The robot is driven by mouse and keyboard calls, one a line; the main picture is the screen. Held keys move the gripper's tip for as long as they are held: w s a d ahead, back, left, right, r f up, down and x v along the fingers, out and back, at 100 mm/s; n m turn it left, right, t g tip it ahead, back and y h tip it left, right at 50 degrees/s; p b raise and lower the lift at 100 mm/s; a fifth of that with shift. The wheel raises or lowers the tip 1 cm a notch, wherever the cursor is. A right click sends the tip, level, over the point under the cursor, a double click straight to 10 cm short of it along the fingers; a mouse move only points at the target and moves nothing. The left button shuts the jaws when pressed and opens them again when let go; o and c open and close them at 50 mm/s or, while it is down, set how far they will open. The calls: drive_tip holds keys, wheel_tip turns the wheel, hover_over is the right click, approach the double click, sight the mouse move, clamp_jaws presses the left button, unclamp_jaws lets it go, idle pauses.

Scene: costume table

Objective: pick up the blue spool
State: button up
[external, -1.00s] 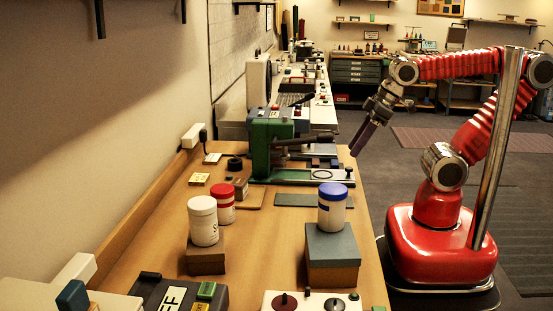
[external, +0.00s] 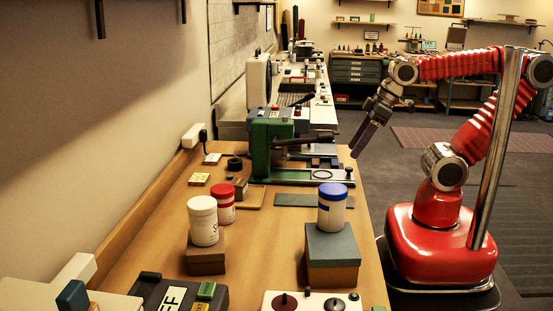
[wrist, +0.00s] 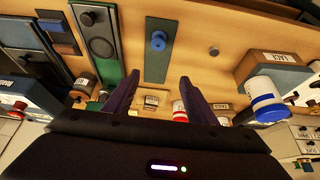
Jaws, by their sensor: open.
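The blue spool (wrist: 158,41) sits on a grey-green mat (wrist: 157,69) on the table, in the upper middle of the wrist view. I cannot make it out in the external view, where the mat (external: 283,199) is partly covered by a blue-lidded jar. My gripper (external: 357,152) hangs above the table's right edge, near the green press, with its dark purple fingers tilted down. In the wrist view my gripper (wrist: 161,88) shows its two fingers wide apart with nothing held between them. The spool lies beyond the fingertips, apart from them.
The blue-lidded jar (external: 332,208) stands on a box (external: 331,249). The green press (external: 273,148) stands behind the mat. A red-lidded jar (external: 224,204) and a white jar (external: 203,222) stand to the left. Bare table lies between the jars.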

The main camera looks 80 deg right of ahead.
drive_tip(key=d+f+m+y, duration=0.2)
drive_tip(key=d+m+y, duration=0.1)
drive_tip(key=m, duration=0.4)
drive_tip(key=d+f+m+y, duration=0.3)
drive_tip(key=d+m, duration=0.3)
drive_tip(key=m, duration=0.2)
drive_tip(key=s+d+f+m+y, duration=0.1)
drive_tip(key=d+f+m+y, duration=0.2)
drive_tip(key=m, duration=0.4)
drive_tip(key=shift+d+f+g+y, duration=0.1)
drive_tip(key=shift+d+g+y, duration=0.3)
drive_tip(key=shift+d+y, duration=0.6)
drive_tip(key=shift+a, duration=0.2)
drive_tip(key=shift+a, duration=0.1)
drive_tip(key=x, duration=0.8)
drive_tip(key=shift+a+f, duration=0.1)
drive_tip(key=shift+a, duration=0.1)
drive_tip(key=shift+x, duration=2.65)
drive_tip(key=shift+c, duration=0.6)
